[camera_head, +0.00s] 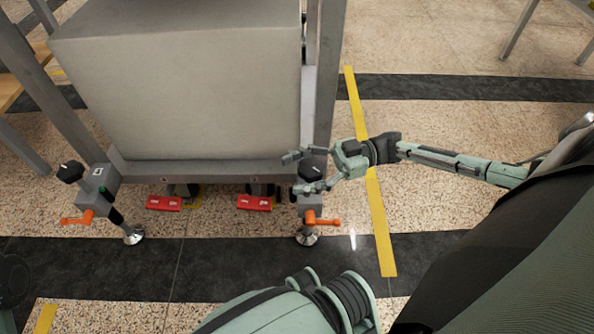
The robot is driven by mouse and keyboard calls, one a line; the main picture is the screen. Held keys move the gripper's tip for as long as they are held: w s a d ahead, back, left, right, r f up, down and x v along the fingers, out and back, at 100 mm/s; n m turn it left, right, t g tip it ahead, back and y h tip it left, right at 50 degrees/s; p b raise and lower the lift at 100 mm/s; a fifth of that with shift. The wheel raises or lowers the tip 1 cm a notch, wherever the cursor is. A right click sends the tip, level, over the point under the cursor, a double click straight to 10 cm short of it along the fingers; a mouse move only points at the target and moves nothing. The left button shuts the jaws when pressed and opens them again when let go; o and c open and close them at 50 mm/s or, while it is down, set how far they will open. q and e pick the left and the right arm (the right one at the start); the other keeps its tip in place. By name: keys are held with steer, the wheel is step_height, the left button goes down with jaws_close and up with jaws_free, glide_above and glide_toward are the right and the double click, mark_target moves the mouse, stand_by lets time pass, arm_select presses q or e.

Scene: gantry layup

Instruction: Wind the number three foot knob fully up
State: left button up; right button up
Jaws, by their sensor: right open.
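A black foot knob (311,173) with a white mark on top sits on the right front corner of the grey metal frame (215,173). I cannot read a number there. My right gripper (294,173) reaches in from the right and is open, one finger on the far side of this knob and one on the near side. I cannot tell whether the fingers touch it. Below it are an orange lever (322,220) and a round metal foot (307,238). A similar black knob (70,172) is at the left front corner. My left gripper is not in view.
A large grey block (190,85) fills the frame above. Two red caster pedals (164,203) (255,202) show under the front rail. Yellow tape (378,220) marks the floor; floor to the right is open.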

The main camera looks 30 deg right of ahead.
steer(key=v, duration=1.2)
